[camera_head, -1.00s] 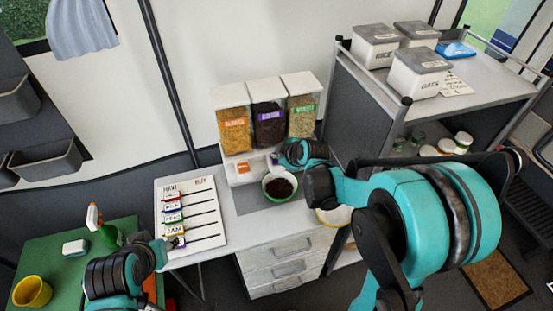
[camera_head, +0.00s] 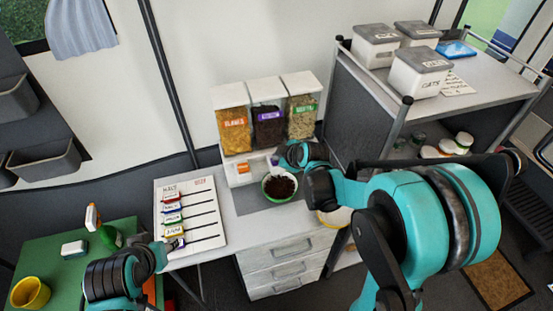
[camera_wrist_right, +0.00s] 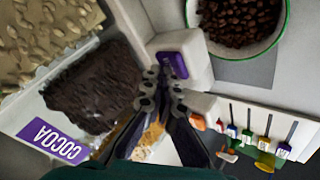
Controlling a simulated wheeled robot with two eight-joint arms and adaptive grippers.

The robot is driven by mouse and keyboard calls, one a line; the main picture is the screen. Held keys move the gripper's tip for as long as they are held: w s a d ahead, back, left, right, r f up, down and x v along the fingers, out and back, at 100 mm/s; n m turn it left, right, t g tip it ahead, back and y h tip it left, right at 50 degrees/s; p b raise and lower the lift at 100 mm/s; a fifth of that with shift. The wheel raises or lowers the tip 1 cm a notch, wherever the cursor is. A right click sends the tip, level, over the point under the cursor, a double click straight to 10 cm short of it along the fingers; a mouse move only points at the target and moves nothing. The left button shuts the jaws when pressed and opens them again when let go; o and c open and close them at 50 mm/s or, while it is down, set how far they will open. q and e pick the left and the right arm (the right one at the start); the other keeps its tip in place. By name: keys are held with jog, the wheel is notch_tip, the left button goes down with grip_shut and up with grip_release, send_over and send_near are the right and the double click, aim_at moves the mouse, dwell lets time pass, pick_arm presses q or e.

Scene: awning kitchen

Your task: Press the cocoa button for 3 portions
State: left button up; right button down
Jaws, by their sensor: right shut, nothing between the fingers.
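The cocoa dispenser (camera_head: 268,128) is the middle one of three, dark-filled with a purple label; its COCOA label (camera_wrist_right: 52,140) shows in the right wrist view. The purple cocoa button (camera_wrist_right: 173,64) is on a white block beneath the container. My right gripper (camera_wrist_right: 162,88) is shut and empty, its fingertips right by the button; I cannot tell whether they touch it. In the head view the right gripper (camera_head: 276,160) hides the button. A green-rimmed bowl (camera_head: 265,194) with dark brown pieces stands below. My left gripper (camera_head: 178,243) is beside the list board, its fingers too small to judge.
An orange-label dispenser (camera_head: 233,130) and a green-label dispenser (camera_head: 302,117) flank the cocoa one. A list board (camera_head: 205,190) with colored tags lies to the left. A green table (camera_head: 60,260) holds a spray bottle (camera_head: 100,228) and a yellow cup (camera_head: 30,293). A metal shelf (camera_head: 375,100) stands right.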

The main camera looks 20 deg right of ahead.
jog(key=shift+r+p, duration=0.7)
jog(key=shift+r, duration=0.2)
jog(key=shift+r, duration=0.1)
notch_tip(320, 180, up, 5)
jog(key=p, duration=0.4)
dwell(0.5)
jog(key=s+f+m+g+h+b, duration=0.1)
jog(key=s+m+b, duration=0.4)
jog(key=s, duration=2)
jog(key=m+g+h, duration=0.1)
jog(key=m, duration=0.5)
jog(key=shift+m, duration=0.4)
